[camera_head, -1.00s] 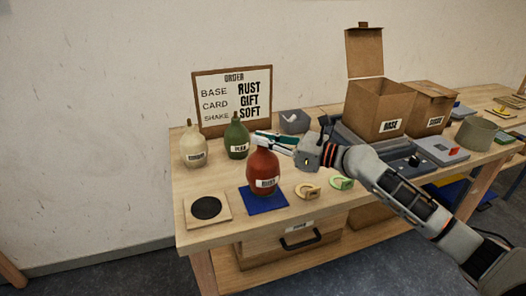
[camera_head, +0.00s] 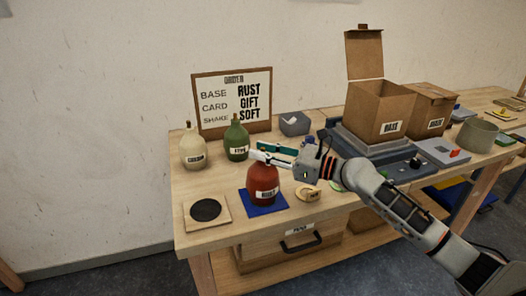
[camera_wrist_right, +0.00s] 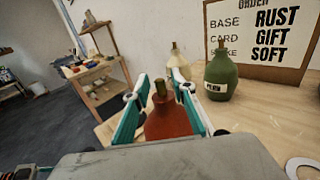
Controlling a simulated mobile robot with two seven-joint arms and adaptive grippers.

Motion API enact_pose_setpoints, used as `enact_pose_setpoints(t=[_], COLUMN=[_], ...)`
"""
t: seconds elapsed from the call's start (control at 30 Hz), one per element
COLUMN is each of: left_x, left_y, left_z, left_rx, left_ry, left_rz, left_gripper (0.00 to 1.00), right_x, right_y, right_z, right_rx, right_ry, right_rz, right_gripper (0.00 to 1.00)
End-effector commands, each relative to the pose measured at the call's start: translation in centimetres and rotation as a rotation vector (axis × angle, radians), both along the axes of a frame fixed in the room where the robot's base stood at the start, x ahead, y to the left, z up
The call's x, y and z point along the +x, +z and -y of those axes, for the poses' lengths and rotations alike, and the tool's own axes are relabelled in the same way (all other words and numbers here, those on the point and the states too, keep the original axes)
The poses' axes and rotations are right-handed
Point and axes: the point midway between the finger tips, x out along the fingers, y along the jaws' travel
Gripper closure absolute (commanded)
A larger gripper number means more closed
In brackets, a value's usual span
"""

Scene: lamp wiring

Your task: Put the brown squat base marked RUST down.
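The red-brown squat base marked RUST (camera_head: 263,184) stands upright on the blue mat (camera_head: 279,204) near the table's front left. It also shows in the right wrist view (camera_wrist_right: 170,122), with its neck between my fingers. My right gripper (camera_head: 264,153) is around the neck from the right, its two fingers spread apart. The wrist view shows gaps between the neck and both fingers (camera_wrist_right: 160,85). My left gripper is not in view.
A cream base (camera_head: 193,150) and a green base (camera_head: 236,140) stand just behind. A black-disc pad (camera_head: 223,220) lies left of the mat. The order sign (camera_head: 205,77) reads RUST, GIFT, SOFT. Tags (camera_head: 308,194) and an open box (camera_head: 370,110) are to the right.

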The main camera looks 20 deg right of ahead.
Motion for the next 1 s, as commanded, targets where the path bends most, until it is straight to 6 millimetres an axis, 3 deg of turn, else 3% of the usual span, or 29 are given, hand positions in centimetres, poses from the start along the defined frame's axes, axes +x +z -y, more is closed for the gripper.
enact_pose_setpoints(t=[0.27,0.7,1.0], left_x=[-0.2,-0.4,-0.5], left_y=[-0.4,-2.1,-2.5], left_z=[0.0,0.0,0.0], left_rx=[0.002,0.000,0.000], left_ry=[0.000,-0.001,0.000], left_rz=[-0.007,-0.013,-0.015], left_gripper=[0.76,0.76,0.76], right_x=[-0.5,-6.4,-8.1], right_y=[0.2,-0.1,0.2], right_z=[0.6,6.9,8.7], right_rx=[-0.001,-0.004,0.000], right_ry=[-0.001,0.000,0.001], right_rz=[-0.001,-0.003,-0.001], right_gripper=[0.75,0.75,0.75])
